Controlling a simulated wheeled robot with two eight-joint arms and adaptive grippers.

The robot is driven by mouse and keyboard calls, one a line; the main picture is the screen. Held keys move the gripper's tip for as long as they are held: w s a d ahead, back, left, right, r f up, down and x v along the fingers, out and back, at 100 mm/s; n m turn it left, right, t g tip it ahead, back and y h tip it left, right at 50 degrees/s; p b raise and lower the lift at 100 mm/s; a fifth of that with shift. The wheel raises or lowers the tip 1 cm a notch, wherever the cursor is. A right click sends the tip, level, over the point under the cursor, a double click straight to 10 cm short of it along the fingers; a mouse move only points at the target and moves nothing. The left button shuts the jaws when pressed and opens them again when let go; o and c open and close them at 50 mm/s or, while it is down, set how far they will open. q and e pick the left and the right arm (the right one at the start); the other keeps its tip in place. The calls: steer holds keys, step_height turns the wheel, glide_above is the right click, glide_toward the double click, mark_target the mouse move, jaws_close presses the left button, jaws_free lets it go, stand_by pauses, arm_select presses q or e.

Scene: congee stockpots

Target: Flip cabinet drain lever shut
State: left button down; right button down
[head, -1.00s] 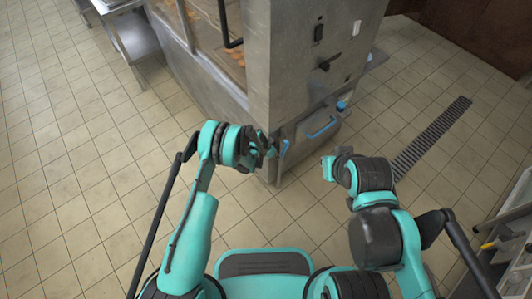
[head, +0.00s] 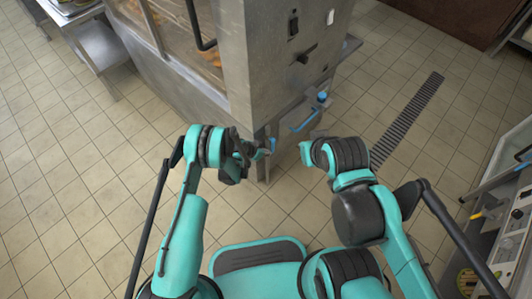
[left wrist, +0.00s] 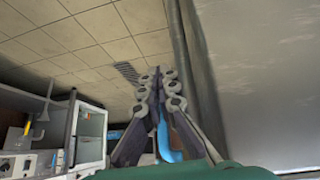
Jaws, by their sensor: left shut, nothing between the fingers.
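The steel cabinet (head: 290,75) stands ahead of me in the head view. A small blue lever (head: 273,145) shows low at its near corner. My left gripper (head: 260,151) is right beside this lever, at its left; I cannot tell if they touch. In the left wrist view my left gripper (left wrist: 159,78) is shut with nothing held. A blue part (left wrist: 168,138) shows behind its fingers there, partly hidden. My right gripper (head: 306,153) is to the right of the lever, apart from the cabinet; its fingers are not clear.
A blue handle (head: 304,122) and a blue cap (head: 322,96) are on the cabinet's right side. A steel table (head: 85,35) is at upper left, a shelf unit (head: 505,225) at right. A floor drain grate (head: 408,120) and open tiles lie between.

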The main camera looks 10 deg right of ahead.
arm_select(q)
step_height(320, 180, up, 10)
stand_by(0.6)
stand_by(0.5)
